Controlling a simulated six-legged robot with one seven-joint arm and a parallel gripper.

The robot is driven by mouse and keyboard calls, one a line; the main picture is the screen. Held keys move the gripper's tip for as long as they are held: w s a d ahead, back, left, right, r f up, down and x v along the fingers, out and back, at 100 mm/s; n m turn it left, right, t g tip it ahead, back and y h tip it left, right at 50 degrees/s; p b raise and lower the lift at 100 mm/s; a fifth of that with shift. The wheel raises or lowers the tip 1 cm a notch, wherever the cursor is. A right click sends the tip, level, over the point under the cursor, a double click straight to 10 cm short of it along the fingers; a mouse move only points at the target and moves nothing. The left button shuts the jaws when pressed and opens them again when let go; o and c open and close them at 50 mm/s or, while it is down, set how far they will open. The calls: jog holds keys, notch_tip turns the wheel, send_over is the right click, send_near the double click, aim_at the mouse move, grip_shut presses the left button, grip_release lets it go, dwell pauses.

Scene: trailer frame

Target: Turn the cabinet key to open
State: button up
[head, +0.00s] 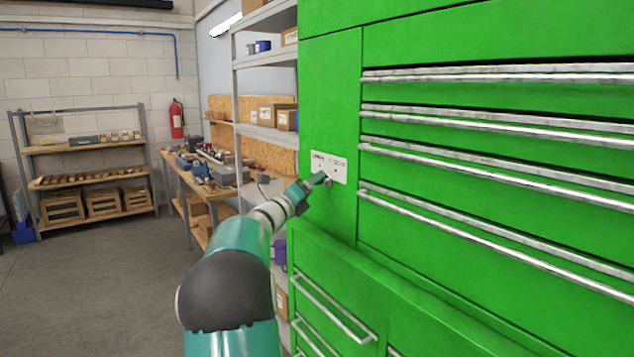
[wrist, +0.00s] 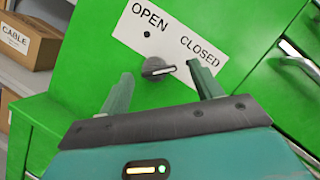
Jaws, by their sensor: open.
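The green cabinet (head: 333,222) fills the right of the head view. Its white label plate (head: 330,166) sits on the front, left of the drawers. In the wrist view the plate (wrist: 165,36) reads OPEN at left and CLOSED at right. Below the lettering is the key (wrist: 157,68), a dark round lock with a small lever pointing right, toward the CLOSED side. My gripper (wrist: 161,85) is open, with one finger on each side of the key, and nothing is visibly held. In the head view my gripper (head: 322,180) is at the plate and mostly hides the key.
Silver drawer handles (head: 480,123) run across the cabinet to the right. A grey shelf unit with boxes (head: 277,114) stands just left of the cabinet, and a workbench (head: 205,182) is behind it. The grey floor at left is clear.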

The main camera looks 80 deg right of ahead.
aim_at(322, 180)
jog(key=shift+x, duration=1.45)
jog(key=shift+w, duration=0.1)
jog(key=c, duration=1)
